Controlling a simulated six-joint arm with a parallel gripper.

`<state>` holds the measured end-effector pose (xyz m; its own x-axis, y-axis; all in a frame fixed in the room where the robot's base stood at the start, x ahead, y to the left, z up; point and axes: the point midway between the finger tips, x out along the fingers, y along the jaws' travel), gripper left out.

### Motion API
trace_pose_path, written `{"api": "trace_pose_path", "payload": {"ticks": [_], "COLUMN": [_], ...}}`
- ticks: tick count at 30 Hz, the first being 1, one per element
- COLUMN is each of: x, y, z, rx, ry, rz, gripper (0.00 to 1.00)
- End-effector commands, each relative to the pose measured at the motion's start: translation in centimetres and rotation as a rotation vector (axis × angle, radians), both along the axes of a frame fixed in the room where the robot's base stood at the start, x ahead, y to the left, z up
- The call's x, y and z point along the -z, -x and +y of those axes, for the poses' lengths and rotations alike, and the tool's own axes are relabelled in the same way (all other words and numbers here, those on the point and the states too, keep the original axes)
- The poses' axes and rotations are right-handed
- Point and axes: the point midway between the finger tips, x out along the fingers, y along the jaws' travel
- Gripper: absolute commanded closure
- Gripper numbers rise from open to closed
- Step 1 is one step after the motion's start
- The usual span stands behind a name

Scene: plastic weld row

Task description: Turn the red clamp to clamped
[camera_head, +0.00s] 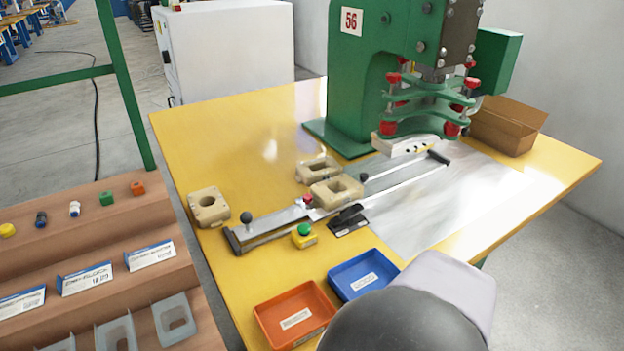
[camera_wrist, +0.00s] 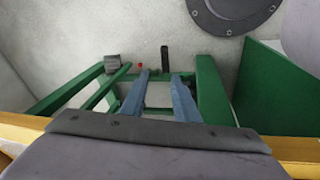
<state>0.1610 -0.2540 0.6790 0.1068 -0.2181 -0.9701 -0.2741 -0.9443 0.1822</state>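The only small red-tipped part on the sliding fixture is a red knob (camera_head: 307,199), which I take for the red clamp. It sits on the metal rail (camera_head: 275,222) beside a beige block (camera_head: 337,190). It is too small to tell whether it is clamped. My arm fills the bottom of the head view and hides the table's near edge; my gripper's fingers do not show there. In the wrist view my gripper (camera_wrist: 160,76) shows two blue-grey fingers standing apart with nothing between them. The wrist view does not show the clamp.
A black clamp-like part (camera_head: 348,219) and a green button on a yellow box (camera_head: 304,236) stand near the rail. Orange (camera_head: 270,318) and blue (camera_head: 337,283) trays lie at the front. A green press (camera_head: 352,80) rises behind; a brown box (camera_head: 508,125) stands right.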

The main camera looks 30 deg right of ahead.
Motion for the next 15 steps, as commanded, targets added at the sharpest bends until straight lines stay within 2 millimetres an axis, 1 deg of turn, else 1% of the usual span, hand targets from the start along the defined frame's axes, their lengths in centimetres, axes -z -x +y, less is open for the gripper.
{"api": "trace_pose_path", "payload": {"ticks": [1, 9, 15], "x": [-3.3, -11.1, -16.6], "y": [0.0, -0.8, -2.4], "z": [-0.5, -2.5, -2.7], "rx": [0.007, 0.028, 0.023], "ry": [0.019, 0.103, 0.129], "rz": [-0.005, -0.037, -0.062], "gripper": [0.72, 0.72, 0.72]}}
